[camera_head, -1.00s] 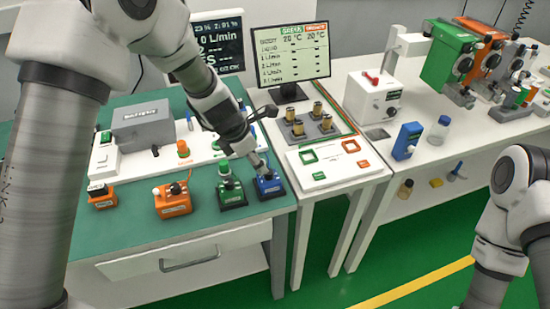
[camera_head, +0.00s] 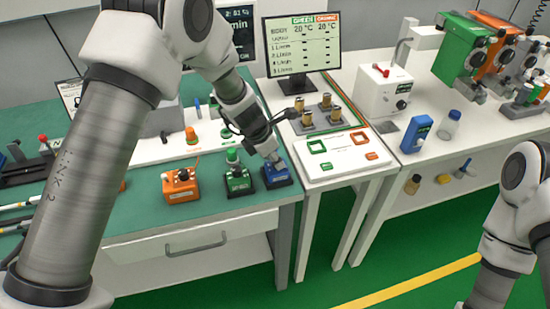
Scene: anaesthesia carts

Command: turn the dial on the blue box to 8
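An orange box (camera_head: 181,188) stands left of the green box. A monitor (camera_head: 303,45) stands behind. The floor in front is clear.

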